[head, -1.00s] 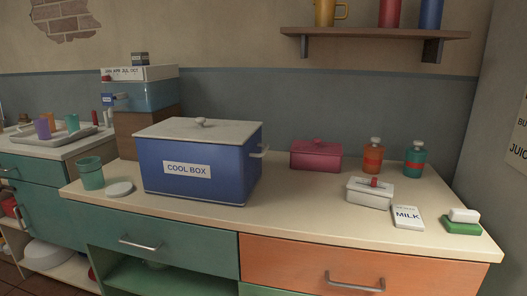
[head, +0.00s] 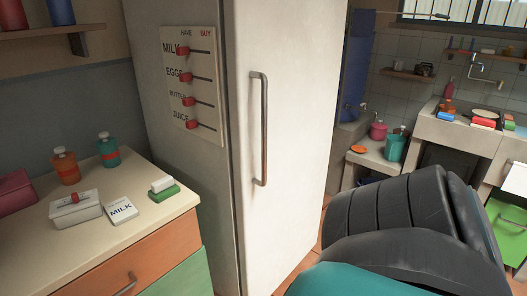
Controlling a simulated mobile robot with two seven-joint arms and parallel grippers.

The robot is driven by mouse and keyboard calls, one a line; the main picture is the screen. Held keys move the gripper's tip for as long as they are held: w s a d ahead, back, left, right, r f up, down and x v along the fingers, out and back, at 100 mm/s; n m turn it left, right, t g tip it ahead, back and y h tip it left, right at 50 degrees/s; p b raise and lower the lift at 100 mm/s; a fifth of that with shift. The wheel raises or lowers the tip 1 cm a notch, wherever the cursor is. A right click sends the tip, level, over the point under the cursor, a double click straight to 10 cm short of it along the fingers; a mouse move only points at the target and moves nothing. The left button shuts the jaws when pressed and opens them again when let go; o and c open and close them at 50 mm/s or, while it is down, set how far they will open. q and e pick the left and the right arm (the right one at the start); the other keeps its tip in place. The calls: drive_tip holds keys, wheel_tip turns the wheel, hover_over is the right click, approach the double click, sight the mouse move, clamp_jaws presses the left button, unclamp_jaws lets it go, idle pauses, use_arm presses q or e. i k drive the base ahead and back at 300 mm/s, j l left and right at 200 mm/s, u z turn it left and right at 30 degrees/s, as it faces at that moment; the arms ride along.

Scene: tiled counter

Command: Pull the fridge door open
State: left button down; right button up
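The fridge stands in the middle of the head view, a tall pale cabinet. Its white door (head: 295,120) faces to the right and looks shut. A long vertical metal handle (head: 264,130) is fixed near the door's left edge. Nothing touches the handle. A dark ribbed part of my own arm, with a teal section, fills the lower right, in front of the floor and apart from the door. Neither of my grippers shows in this view.
A counter (head: 140,222) at left holds two bottles, a white box, a milk card (head: 121,211) and a green-white block. A list board (head: 188,90) hangs on the fridge's side. A tiled sink area (head: 455,130) lies at the far right. Some floor shows beside the fridge.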

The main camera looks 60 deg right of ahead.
sight(283, 58)
drive_tip(key=z, duration=2.25)
